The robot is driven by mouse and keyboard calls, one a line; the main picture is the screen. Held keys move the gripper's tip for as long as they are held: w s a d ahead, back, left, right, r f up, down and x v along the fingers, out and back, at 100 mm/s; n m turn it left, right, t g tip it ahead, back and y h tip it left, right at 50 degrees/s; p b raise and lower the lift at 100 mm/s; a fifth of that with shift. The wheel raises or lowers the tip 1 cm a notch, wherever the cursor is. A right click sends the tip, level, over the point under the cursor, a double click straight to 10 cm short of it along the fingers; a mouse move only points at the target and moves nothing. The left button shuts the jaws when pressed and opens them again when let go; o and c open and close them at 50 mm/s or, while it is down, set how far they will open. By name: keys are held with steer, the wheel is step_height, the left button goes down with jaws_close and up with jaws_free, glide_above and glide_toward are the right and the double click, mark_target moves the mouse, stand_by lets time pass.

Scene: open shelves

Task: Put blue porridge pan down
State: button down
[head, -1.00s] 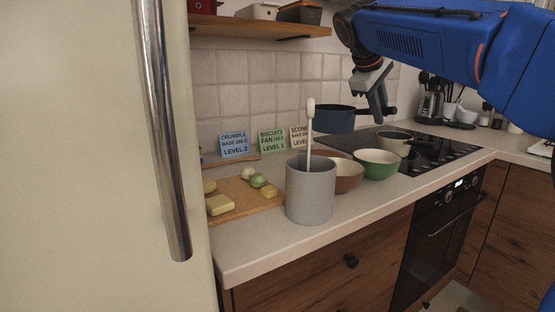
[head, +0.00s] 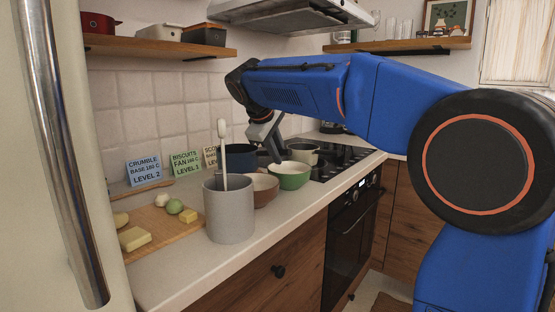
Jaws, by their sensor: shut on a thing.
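The blue porridge pan (head: 239,159) is dark blue and shows behind the bowls, left of the hob (head: 341,160). Its lower part is partly hidden by the brown bowl (head: 263,190) and green bowl (head: 289,176). My gripper (head: 274,150) is at the pan's right side, pointing down, shut on its handle, which is mostly hidden by the jaws. The pan looks upright and low over the back of the counter. I cannot tell whether its base touches the surface.
A grey crock (head: 229,212) with a utensil stands at the counter's front. A cutting board (head: 165,237) with food lies to the left. Recipe cards (head: 186,163) lean by the wall. A pale pot (head: 303,153) sits on the hob. A range hood (head: 290,16) hangs above.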

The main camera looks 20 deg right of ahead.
steer(key=shift+f, duration=0.95)
steer(key=c, duration=1.9)
jaws_free()
steer(key=v, duration=1.2)
